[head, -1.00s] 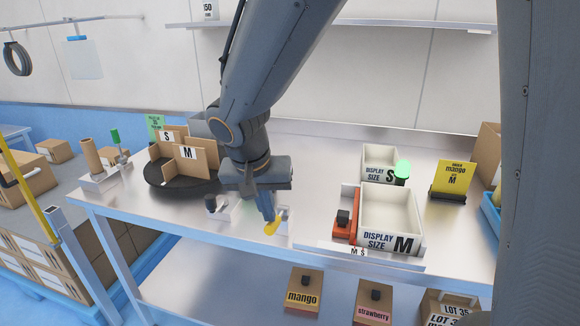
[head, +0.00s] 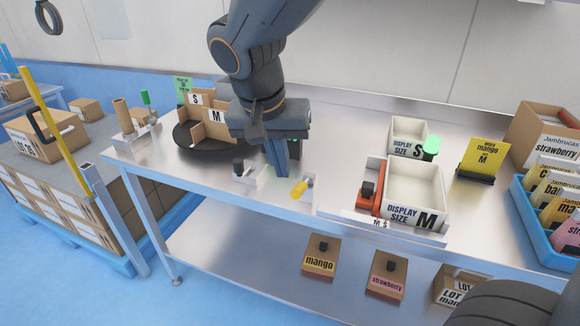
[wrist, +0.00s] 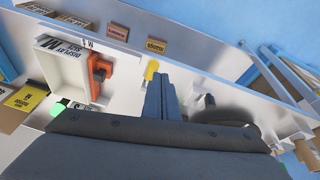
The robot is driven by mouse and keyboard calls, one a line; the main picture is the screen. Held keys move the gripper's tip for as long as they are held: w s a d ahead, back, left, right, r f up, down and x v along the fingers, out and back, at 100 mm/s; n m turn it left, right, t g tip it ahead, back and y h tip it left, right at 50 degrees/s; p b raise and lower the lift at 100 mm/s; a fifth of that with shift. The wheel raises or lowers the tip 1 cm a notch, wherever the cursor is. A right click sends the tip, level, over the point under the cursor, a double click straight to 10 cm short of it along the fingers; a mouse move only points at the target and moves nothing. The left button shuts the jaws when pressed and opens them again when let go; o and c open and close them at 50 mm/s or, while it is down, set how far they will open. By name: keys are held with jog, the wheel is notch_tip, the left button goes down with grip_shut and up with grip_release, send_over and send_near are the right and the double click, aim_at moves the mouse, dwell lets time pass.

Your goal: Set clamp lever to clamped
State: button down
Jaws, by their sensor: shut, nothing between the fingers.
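A lever with a yellow handle (head: 299,190) sits at the front edge of the steel bench. Its handle points toward the front left, and it also shows in the wrist view (wrist: 152,69). I cannot tell from its pose whether it is clamped. My gripper (head: 283,174) is shut and empty, pointing down just behind and left of the yellow handle. In the wrist view, the closed fingers (wrist: 162,80) end close to the handle; contact cannot be made out. A small black-knobbed fitting (head: 239,165) stands left of the gripper.
A round black turntable (head: 186,140) with cardboard dividers stands behind left. To the right are a red slider with black knob (head: 368,189), white display bins (head: 440,190) and a yellow sign (head: 484,158). Boxes sit on the shelf below.

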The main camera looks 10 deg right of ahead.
jog(key=shift+s+a+r, duration=0.4)
jog(key=shift+s, duration=0.25)
jog(key=shift+s+a+r, duration=0.4)
jog(key=shift+s, duration=0.2)
jog(key=s+d+f+n+g+y, duration=0.1)
jog(key=s+d+f, duration=0.1)
jog(key=d+f, duration=0.5)
jog(key=s+d+f+n+g+y, duration=0.1)
jog(key=d+f+n, duration=0.1)
jog(key=d+f, duration=0.5)
jog(key=shift+s+d+f+n, duration=0.3)
jog(key=shift+s+d, duration=0.1)
jog(key=shift+d, duration=0.55)
